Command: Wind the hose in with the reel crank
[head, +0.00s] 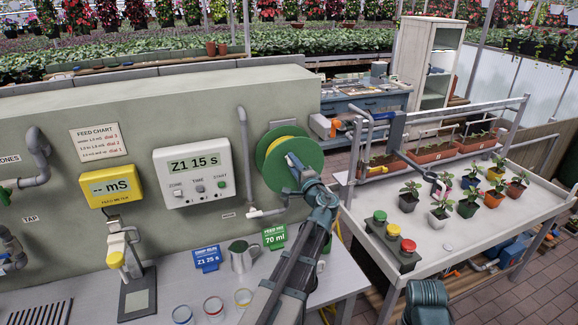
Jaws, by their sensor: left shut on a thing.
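The hose reel (268,147) is a green disc on the grey-green wall, just right of the white controller box. Yellow hose (271,165) shows wound around its middle. My left gripper (293,163) is at the right part of the reel's face, shut on the crank handle. The gripper and its arm hide the handle and the lower right of the reel. My right gripper is not in view.
The bench below holds a metal jug (242,258), a blue card (206,258), a green card (274,237) and several small cups. A white pipe (264,212) runs below the reel. On the right, a white table (462,235) carries potted seedlings and a three-button box (393,240).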

